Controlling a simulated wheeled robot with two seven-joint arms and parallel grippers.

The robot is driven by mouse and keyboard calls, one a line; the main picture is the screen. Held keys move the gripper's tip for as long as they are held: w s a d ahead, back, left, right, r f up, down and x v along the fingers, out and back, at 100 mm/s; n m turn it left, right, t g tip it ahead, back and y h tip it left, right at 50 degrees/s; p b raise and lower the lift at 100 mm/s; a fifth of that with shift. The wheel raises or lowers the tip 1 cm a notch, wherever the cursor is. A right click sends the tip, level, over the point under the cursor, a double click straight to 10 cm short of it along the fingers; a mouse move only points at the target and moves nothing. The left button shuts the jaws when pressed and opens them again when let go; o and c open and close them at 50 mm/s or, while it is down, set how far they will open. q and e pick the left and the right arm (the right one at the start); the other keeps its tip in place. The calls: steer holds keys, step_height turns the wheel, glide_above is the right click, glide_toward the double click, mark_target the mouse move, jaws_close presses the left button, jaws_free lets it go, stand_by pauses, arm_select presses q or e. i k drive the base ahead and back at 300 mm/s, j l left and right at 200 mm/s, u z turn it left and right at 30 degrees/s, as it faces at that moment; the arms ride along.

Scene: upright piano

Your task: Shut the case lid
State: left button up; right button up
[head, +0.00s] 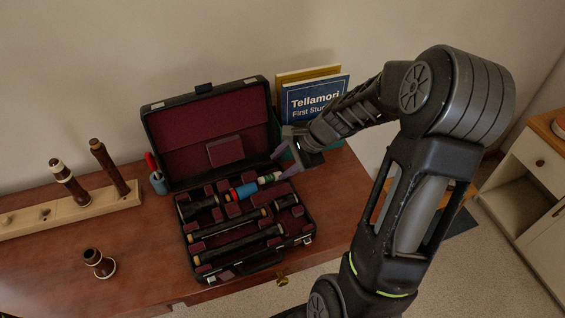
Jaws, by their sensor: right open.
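The black case (311,222) lies open on the brown wooden top, with a dark red lining. Its lid (195,129) stands up at the back, leaning toward the wall. Dark instrument pieces (238,240) lie in the fitted slots, and a blue, red and green rod-like item (246,189) lies across the rear right part of the case. My right gripper (284,165) is open at the right side of the case, beside the lid's lower right corner and above the rod-like item's end. Whether it touches either cannot be told. My left gripper is not in view.
Books (305,92) stand behind the case's right side, close to my right arm. A small cup with pens (158,182) stands left of the case. A wooden rack (85,207) with upright pieces and a loose dark piece (98,263) are farther left.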

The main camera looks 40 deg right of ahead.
mark_target(210, 132)
steer(key=k, duration=1)
